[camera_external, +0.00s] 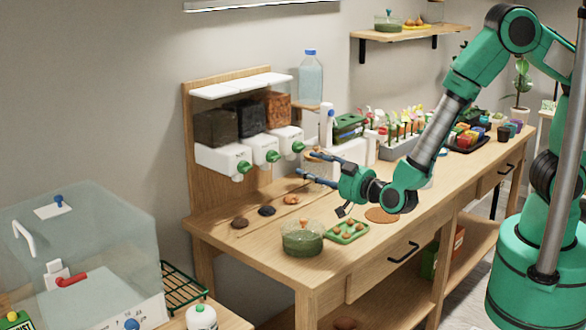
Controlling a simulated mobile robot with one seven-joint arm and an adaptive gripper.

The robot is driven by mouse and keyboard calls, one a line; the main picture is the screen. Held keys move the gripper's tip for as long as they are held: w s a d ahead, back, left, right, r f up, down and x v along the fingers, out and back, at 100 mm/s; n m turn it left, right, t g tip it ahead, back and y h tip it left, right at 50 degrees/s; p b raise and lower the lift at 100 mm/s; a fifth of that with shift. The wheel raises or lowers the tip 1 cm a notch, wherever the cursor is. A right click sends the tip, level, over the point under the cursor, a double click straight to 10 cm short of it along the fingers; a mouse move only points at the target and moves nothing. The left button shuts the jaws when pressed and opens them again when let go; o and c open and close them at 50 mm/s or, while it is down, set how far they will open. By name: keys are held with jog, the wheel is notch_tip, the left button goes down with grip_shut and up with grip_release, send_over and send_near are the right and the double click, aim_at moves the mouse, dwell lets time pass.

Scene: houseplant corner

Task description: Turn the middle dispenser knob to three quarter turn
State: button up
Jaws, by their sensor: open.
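The dispenser has three hoppers on a wooden back panel (197,115). Each has a white front with a green knob. The middle knob (272,156) sits between the left knob (243,167) and the right knob (298,146). The hopper above the middle knob holds dark material (246,118). My gripper (306,165) is open, its two blue fingers apart and pointing left toward the dispenser. It is in front of and just below the right knob in the picture, to the right of the middle knob. I see nothing between the fingers. The middle knob's exact angle is too small to tell.
Small piles (267,211) lie on the bench below the outlets. A green bowl (302,240) and a green tray (348,232) stand near the front edge. A bottle (310,78) stands right of the dispenser. Potted seedlings (398,145) are behind my arm.

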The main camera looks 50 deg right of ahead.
aim_at(277, 157)
jog(key=shift+w, duration=0.15)
jog(key=w+b, duration=0.2)
jog(key=w, duration=1.1)
jog(key=shift+w+b, duration=0.3)
jog(key=c, duration=1.1)
jog(key=shift+c, duration=0.2)
